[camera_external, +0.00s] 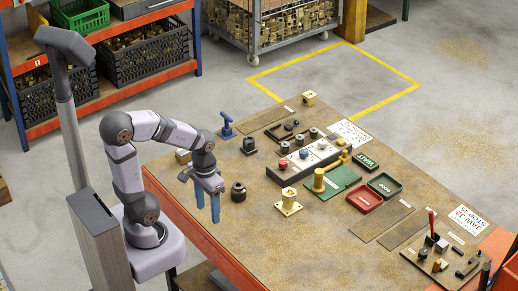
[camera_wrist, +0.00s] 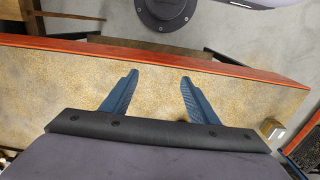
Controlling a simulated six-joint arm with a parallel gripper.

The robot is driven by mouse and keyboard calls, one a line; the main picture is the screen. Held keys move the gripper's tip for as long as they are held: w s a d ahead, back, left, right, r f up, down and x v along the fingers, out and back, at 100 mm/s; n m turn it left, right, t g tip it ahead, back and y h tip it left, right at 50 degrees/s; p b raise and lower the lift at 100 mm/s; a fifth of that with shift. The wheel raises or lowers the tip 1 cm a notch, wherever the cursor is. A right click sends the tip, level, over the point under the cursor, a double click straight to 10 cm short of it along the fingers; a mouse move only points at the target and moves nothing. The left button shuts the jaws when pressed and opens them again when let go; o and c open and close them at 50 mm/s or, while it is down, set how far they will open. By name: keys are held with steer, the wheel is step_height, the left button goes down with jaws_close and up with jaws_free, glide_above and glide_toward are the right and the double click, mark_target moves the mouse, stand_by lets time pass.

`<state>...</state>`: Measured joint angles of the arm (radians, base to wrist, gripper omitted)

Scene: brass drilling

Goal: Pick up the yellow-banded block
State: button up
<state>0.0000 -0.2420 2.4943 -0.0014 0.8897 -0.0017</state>
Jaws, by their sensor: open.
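My gripper (camera_external: 207,213) is open and empty, its two blue fingers pointing down above the near left part of the workbench. It also shows in the wrist view (camera_wrist: 159,76), with only tabletop and the bench edge between the fingers. A small tan block (camera_external: 183,156) stands near the bench's left edge, behind my gripper and partly beside my arm. What looks like the same block (camera_wrist: 271,128) is at the right in the wrist view, apart from the fingers. A brassy block (camera_external: 309,98) stands at the far end. I cannot make out a yellow band on either block.
A dark round part (camera_external: 238,191) stands just right of my gripper. A brass piece on a square flange (camera_external: 289,206), a green plate (camera_external: 335,181), a red tray (camera_external: 364,200) and a dark green tray (camera_external: 384,184) lie farther right.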

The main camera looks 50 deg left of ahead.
steer(key=w+a+n+t+y+b, duration=0.1)
steer(key=w+a+t+y, duration=0.1)
steer(key=w+a, duration=0.5)
steer(key=w+a+n+t+y, duration=0.1)
steer(key=w+a+t, duration=0.1)
steer(key=w+a, duration=0.5)
steer(key=m+t+y+b, duration=0.1)
steer(key=t+b, duration=0.1)
steer(key=t, duration=0.6)
glide_above(178, 155)
steer(key=w+a, duration=0.1)
steer(key=w, duration=0.3)
steer(key=shift+s+a+r, duration=0.1)
steer(key=shift+r, duration=0.3)
steer(key=s+m+t+h, duration=0.1)
steer(key=s+t+h, duration=0.3)
steer(key=s, duration=0.5)
steer(key=f, duration=0.9)
steer(key=shift+w+d+f, duration=0.1)
steer(key=shift+d+f, duration=0.05)
steer(key=shift+d, duration=0.2)
steer(key=shift+w+d+f+p, duration=0.15)
steer(key=shift+w+p, duration=0.45)
steer(key=shift+w, duration=1.05)
steer(key=shift+w+f+p, duration=0.1)
steer(key=shift+w+p, duration=0.5)
steer(key=shift+w, duration=1)
steer(key=shift+w+f, duration=0.15)
steer(key=shift+w, duration=0.25)
